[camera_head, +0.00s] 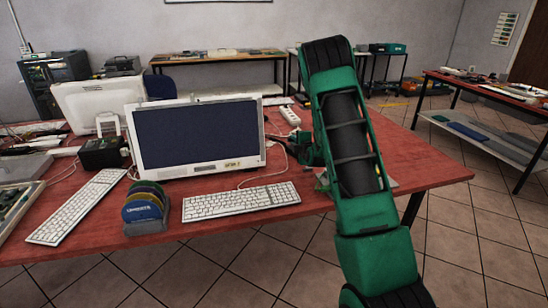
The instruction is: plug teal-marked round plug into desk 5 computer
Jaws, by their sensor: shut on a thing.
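A white all-in-one computer (196,136) with a dark screen stands on the red table; the small label under its screen is too small to read. My green arm rises on the right and bends over toward the table. My gripper (306,150) is low over the table, just right of the computer, partly hidden behind my arm. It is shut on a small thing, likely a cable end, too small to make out. A thin pale cable (276,140) runs close to it. No teal marking or round plug can be made out, and the computer's ports are not visible.
A white power strip (290,116) lies behind my gripper. A white keyboard (240,201), a second keyboard (77,206) and a disc rack (145,208) stand at the front. A black box (101,153) and another white monitor (90,103) are at left. Bare table lies right of my arm.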

